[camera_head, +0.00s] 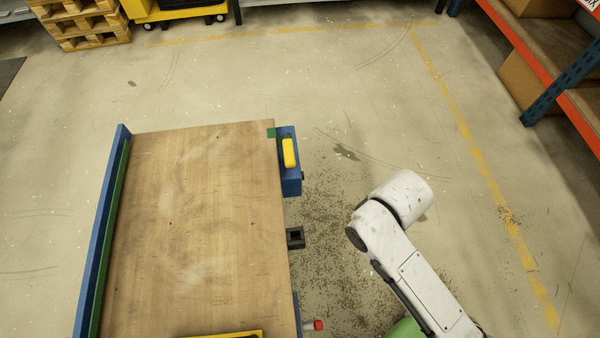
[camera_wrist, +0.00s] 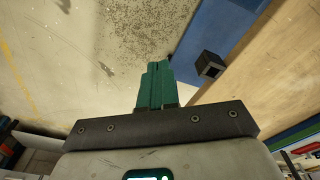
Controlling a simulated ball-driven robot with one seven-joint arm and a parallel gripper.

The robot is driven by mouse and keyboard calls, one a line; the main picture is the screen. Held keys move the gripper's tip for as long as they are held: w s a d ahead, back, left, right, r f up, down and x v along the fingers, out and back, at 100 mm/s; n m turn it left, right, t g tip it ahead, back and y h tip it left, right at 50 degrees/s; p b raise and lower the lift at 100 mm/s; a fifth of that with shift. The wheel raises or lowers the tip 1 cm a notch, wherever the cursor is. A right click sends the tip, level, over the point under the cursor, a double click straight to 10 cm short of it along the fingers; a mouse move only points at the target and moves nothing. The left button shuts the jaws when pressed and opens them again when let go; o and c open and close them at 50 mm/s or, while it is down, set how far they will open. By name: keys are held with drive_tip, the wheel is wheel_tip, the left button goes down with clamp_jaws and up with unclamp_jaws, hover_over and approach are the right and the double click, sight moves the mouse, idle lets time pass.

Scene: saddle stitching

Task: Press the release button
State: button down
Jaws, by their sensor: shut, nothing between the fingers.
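A small red button-like knob (camera_head: 318,324) sits on a short pale stem at the right side of the workbench, near the bottom of the head view. I see no label on it, so I cannot tell for sure that it is the release button. It is not visible in the wrist view. My gripper (camera_wrist: 158,68) shows in the wrist view with its green fingers together and empty. The fingertips point toward the floor beside the bench, to the left of a dark square socket (camera_wrist: 210,65). In the head view my gripper cannot be seen, only my white arm.
The wooden benchtop (camera_head: 200,220) is mostly bare, with a blue and green rail (camera_head: 104,235) on its left. A blue block with a yellow handle (camera_head: 289,153) is at its far right corner. Shelving (camera_head: 560,80) stands at right. Speckled floor between is open.

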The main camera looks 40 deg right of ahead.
drive_tip(key=w+d+f+m+t+y+b, duration=0.15)
drive_tip(key=w+f+b, duration=0.35)
drive_tip(key=f+b, duration=0.5)
drive_tip(key=m+t+y+b, duration=0.35)
drive_tip(key=t+b, duration=0.45)
drive_tip(key=b, duration=0.9)
approach(303, 176)
drive_tip(key=s+a+f, duration=0.2)
drive_tip(key=s+f, duration=0.2)
drive_tip(key=w+d+f+m+t+h+b, duration=0.1)
drive_tip(key=w+d+f+m+t+b, duration=0.1)
drive_tip(key=w+d+m+t+b, duration=0.2)
drive_tip(key=d+b, duration=0.3)
drive_tip(key=d, duration=0.3)
drive_tip(key=shift+h+b, duration=0.3)
drive_tip(key=shift+b, duration=0.05)
drive_tip(key=shift+f+t, duration=0.1)
drive_tip(key=shift+t, duration=0.15)
drive_tip(key=w+a+p, duration=0.2)
drive_tip(key=w+a, duration=0.3)
drive_tip(key=a, duration=0.2)
drive_tip(key=shift+a, duration=0.2)
drive_tip(key=shift+w+a, duration=0.25)
drive_tip(key=shift+a, duration=0.1)
